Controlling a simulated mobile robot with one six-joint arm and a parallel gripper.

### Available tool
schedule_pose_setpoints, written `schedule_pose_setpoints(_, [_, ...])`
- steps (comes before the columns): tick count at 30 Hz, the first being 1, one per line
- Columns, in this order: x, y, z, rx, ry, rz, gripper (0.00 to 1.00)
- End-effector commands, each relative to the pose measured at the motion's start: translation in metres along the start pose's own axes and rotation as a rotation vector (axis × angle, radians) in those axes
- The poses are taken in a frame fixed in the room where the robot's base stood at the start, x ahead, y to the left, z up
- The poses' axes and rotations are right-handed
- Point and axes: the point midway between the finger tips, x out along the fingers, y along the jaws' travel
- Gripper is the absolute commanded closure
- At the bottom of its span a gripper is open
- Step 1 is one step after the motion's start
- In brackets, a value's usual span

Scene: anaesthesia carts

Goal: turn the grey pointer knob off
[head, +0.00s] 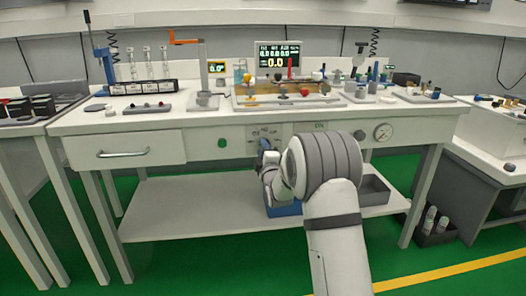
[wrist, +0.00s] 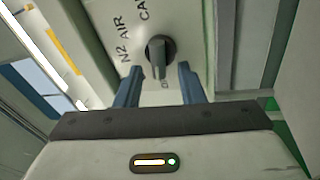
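The grey pointer knob (wrist: 160,56) sits on a pale panel in the wrist view, with its bar running down the picture toward a partly hidden label between my fingers. The labels N2, AIR and one starting CA are printed left of and above it. My gripper (wrist: 158,67) is open, with one blue-grey finger on each side of the knob's lower part and a gap on both sides. I cannot tell how deep the fingertips reach. In the head view my gripper (head: 266,147) is at the labelled panel (head: 254,132) on the bench front, and the knob is hidden.
A green button (head: 222,143) is left of the panel; a dark knob (head: 360,135) and a round gauge (head: 383,132) are to the right. The bench top (head: 140,119) carries instruments and a display (head: 278,56). A lower shelf (head: 190,205) lies beneath my arm.

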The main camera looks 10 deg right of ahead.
Motion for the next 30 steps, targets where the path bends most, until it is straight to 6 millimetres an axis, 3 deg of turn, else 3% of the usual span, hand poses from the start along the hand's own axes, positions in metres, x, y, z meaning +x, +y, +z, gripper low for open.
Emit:
schedule_pose_setpoints(9, [-0.004, 0.001, 0.001, 0.001, -0.001, 0.001, 0.64])
schedule_pose_setpoints(21, [-0.064, 0.001, 0.000, 0.001, -0.001, -0.002, 0.64])
schedule_pose_setpoints(30, [-0.079, 0.000, 0.000, 0.000, 0.000, 0.000, 0.64])
